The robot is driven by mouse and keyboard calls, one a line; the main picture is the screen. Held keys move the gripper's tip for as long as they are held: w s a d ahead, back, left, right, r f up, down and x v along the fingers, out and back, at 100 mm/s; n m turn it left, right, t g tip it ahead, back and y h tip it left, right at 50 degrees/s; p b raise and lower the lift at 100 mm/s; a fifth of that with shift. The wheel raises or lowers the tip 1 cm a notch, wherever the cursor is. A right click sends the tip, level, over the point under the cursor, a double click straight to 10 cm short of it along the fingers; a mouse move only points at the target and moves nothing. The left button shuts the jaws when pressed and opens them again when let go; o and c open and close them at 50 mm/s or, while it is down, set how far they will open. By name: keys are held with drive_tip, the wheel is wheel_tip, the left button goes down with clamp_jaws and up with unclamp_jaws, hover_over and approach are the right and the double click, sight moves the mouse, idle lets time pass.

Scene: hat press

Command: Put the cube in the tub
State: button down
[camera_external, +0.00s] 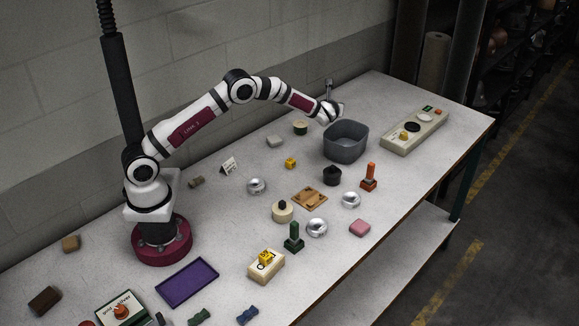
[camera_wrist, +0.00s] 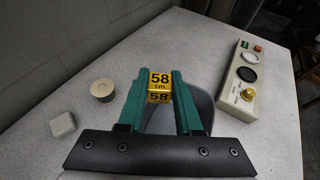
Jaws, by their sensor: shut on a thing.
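My gripper (camera_wrist: 160,88) is shut on a yellow cube (camera_wrist: 159,79) marked "58 cm", held between two green fingers in the wrist view. The grey tub (camera_external: 345,146) stands near the back of the table in the external view. In the wrist view the tub (camera_wrist: 206,103) lies below and behind the fingers, partly hidden by them. In the external view my gripper (camera_external: 328,113) is at the tub's far left rim, raised above it. The held cube cannot be made out in the external view.
A control box (camera_external: 414,132) stands right of the tub. A round beige-topped piece (camera_external: 300,128) and a grey block (camera_external: 275,141) lie left of it. A black cup (camera_external: 332,176) and an orange-handled stamp (camera_external: 370,177) stand in front. Another small yellow cube (camera_external: 290,162) lies on the table.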

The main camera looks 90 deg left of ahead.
drive_tip(key=shift+w+m+t+h, duration=1.8)
drive_tip(key=shift+w+m+t, duration=0.6)
drive_tip(key=shift+m+t, duration=0.45)
wheel_tip(320, 180, down, 11)
drive_tip(key=shift+a+r, duration=0.1)
drive_tip(key=shift+r, duration=0.05)
drive_tip(key=c, duration=0.5)
unclamp_jaws()
wheel_tip(320, 180, up, 7)
